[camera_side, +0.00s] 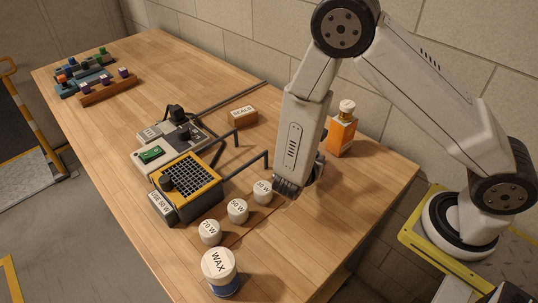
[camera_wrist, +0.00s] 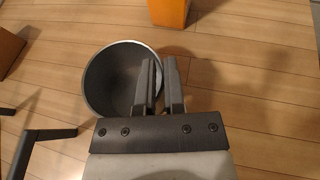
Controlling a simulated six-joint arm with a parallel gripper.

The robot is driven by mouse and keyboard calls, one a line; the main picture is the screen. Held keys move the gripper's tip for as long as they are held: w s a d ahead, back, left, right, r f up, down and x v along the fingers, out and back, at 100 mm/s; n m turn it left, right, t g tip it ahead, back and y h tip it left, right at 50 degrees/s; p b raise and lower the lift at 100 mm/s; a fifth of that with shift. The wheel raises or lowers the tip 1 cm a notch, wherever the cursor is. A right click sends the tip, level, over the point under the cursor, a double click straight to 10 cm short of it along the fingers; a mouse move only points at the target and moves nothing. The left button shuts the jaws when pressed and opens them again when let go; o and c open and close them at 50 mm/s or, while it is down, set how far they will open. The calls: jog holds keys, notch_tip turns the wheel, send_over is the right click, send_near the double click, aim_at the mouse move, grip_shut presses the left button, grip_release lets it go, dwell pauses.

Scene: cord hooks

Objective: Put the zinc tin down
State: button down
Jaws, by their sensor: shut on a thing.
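The zinc tin (camera_wrist: 97,88) is a round grey open-topped tin, seen from above in the wrist view. My gripper (camera_wrist: 160,64) is shut on its right wall, with one finger inside the rim and the other outside. The inside of the tin looks empty. In the side view my gripper (camera_side: 290,187) points down near the right part of the table, and my arm hides most or all of the tin. I cannot tell whether the tin's base touches the table.
An orange bottle (camera_side: 342,134) stands behind my gripper. Black bent hooks (camera_side: 246,166) reach from the left, near a yellow-framed grid unit (camera_side: 188,180). Several white-lidded pots, including one marked 50 W (camera_side: 238,210), and a WAX jar (camera_side: 220,270) stand in front. A SEALS box (camera_side: 243,116) lies behind.

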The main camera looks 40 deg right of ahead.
jog(key=shift+f, duration=0.1)
jog(key=c, duration=0.7)
grip_release()
jog(key=v, duration=1.2)
jog(key=s+d+r+m+y, duration=0.1)
jog(key=d+r+m+y, duration=0.2)
jog(key=m+y, duration=0.3)
jog(key=s+d+r+m+y, duration=0.2)
jog(key=m+y, duration=0.5)
jog(key=m, duration=0.8)
jog(key=shift+s+d+r+g, duration=0.15)
jog(key=shift+d+r+g, duration=0.4)
jog(key=shift+d, duration=0.65)
